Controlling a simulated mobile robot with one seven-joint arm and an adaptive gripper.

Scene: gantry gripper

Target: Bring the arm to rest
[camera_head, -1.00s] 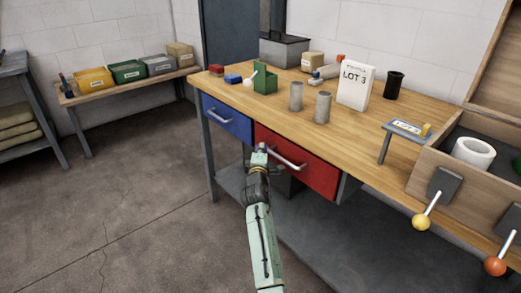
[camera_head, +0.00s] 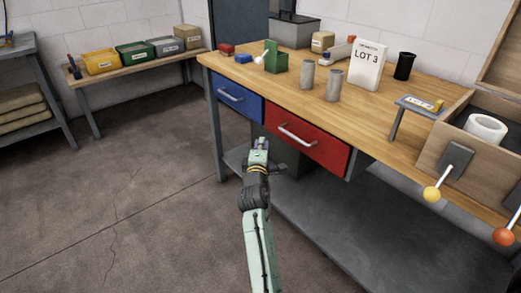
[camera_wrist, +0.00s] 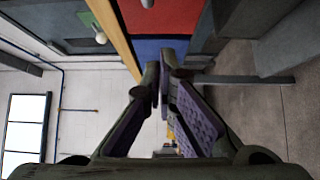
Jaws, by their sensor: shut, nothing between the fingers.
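My arm reaches up from the bottom of the head view, and my gripper (camera_head: 261,145) is in front of the workbench, below its top and near the red drawer (camera_head: 306,138). In the wrist view my gripper (camera_wrist: 160,75) shows its two fingers with the tips together and nothing between them. Past the fingertips the wrist view shows the blue drawer (camera_wrist: 160,47) and the red drawer (camera_wrist: 148,17). My gripper looks apart from the drawers.
The wooden workbench (camera_head: 375,115) carries grey cylinders (camera_head: 307,75), a green holder (camera_head: 276,60), a LOT 3 sign (camera_head: 367,64) and a black cup (camera_head: 404,66). A wooden box with lever handles (camera_head: 433,194) stands at right. The floor (camera_head: 150,210) at left is clear.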

